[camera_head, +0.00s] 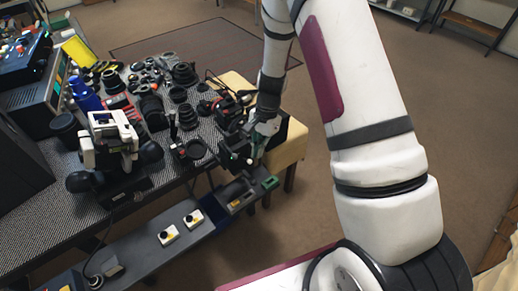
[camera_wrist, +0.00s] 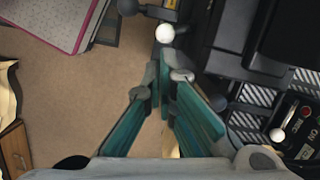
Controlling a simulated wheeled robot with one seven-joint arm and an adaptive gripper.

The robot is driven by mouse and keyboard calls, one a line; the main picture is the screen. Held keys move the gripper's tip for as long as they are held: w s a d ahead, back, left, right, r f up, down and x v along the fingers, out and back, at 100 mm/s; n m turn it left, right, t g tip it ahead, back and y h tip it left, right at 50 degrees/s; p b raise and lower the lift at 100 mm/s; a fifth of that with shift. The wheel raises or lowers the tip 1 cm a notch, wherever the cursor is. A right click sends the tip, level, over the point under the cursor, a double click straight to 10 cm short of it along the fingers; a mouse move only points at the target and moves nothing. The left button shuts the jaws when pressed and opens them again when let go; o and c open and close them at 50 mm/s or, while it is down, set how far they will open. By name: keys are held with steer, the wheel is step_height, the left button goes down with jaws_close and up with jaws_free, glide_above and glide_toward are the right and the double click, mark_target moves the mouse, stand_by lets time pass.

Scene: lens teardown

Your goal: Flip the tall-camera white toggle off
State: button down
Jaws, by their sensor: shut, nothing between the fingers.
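My gripper (camera_wrist: 164,80) is shut and empty, its teal-padded fingers together in the wrist view. A white ball-tipped toggle (camera_wrist: 165,33) shows just beyond the fingertips, apart from them in the picture. A second white-tipped lever (camera_wrist: 277,134) stands on a dark panel with ON lettering at the right edge. Black camera-like equipment (camera_wrist: 232,38) fills the upper right. In the head view my gripper (camera_head: 256,152) is low at the table's right end, beside dark equipment (camera_head: 232,118). The toggles are too small to tell there, and I cannot tell which belongs to the tall camera.
The patterned table (camera_head: 40,215) is crowded with lenses and camera parts, including a white-and-black device (camera_head: 110,142). A grey rail (camera_head: 140,250) with white switch boxes (camera_head: 194,219) runs along its front. Carpet is clear to the right.

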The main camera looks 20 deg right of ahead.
steer(key=shift+s+a+m+p, duration=0.15)
steer(key=shift+s+m, duration=0.2)
steer(key=shift+m, duration=0.25)
steer(key=shift+s+d+m+p, duration=0.15)
steer(key=shift+s+m, duration=0.15)
steer(key=shift+m, duration=0.3)
steer(key=m, duration=0.1)
steer(key=s+m+t, duration=0.1)
steer(key=shift+a+m+p, duration=0.3)
steer(key=shift+a+p, duration=0.05)
steer(key=shift+a, duration=0.05)
steer(key=shift+s+a+m+t, duration=0.2)
steer(key=shift+s+m, duration=0.1)
steer(key=shift+m, duration=0.35)
steer(key=shift+s+a+m+t, duration=0.15)
steer(key=shift+s+m, duration=0.1)
steer(key=shift+m, duration=0.4)
steer(key=shift+w, duration=0.1)
steer(key=shift+w, duration=0.7)
steer(key=shift+d, duration=0.1)
